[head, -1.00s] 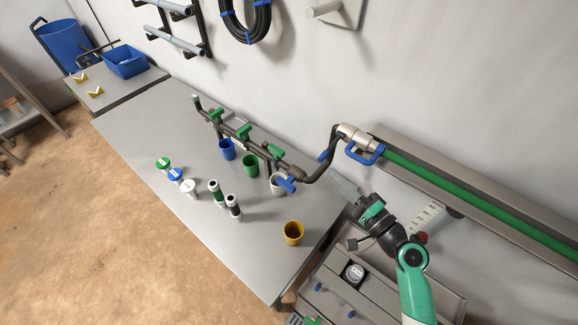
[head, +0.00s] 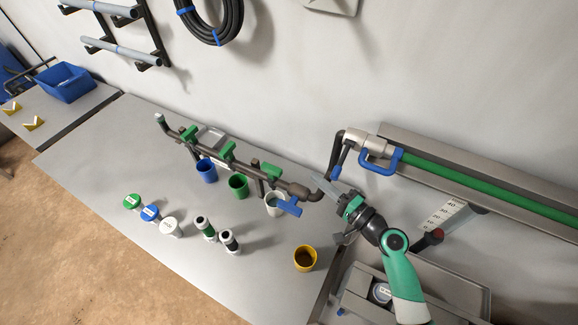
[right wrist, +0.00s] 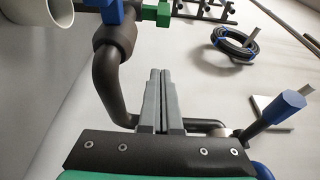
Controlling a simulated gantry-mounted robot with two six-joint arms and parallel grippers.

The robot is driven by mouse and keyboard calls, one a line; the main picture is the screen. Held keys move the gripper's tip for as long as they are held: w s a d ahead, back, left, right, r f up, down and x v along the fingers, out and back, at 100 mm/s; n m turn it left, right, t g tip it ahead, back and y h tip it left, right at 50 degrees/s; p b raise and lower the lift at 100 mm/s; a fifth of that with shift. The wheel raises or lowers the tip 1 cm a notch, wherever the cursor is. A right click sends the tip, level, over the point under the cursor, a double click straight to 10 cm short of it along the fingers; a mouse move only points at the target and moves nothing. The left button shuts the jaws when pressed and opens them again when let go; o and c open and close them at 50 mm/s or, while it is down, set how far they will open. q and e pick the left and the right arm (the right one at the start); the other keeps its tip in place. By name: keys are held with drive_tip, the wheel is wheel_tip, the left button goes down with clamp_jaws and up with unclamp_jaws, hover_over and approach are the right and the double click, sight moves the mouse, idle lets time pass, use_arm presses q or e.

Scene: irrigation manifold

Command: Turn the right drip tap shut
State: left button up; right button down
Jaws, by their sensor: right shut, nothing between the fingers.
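The dark manifold pipe (head: 246,172) runs over the bench with three green taps. The right drip tap (head: 270,173) is the green one nearest the pipe's right end, above the white cup (head: 274,204). Its handle seems to lie roughly along the pipe. A green tap part (right wrist: 155,13) shows at the top of the right wrist view; I cannot tell which tap. My right gripper (head: 320,184) is shut and empty. It is right of the right tap, by the bent supply pipe (right wrist: 108,80), apart from the tap. My left gripper is out of view.
A blue-handled valve (head: 288,207) sits between the right tap and my gripper. Another blue handle (head: 379,162) is on the green hose.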

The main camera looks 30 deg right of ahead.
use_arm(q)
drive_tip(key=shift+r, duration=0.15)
use_arm(e)
drive_tip(key=w+a, duration=0.5)
drive_tip(key=w, duration=0.2)
drive_tip(key=shift+w+a, duration=0.15)
drive_tip(key=shift+w, duration=0.2)
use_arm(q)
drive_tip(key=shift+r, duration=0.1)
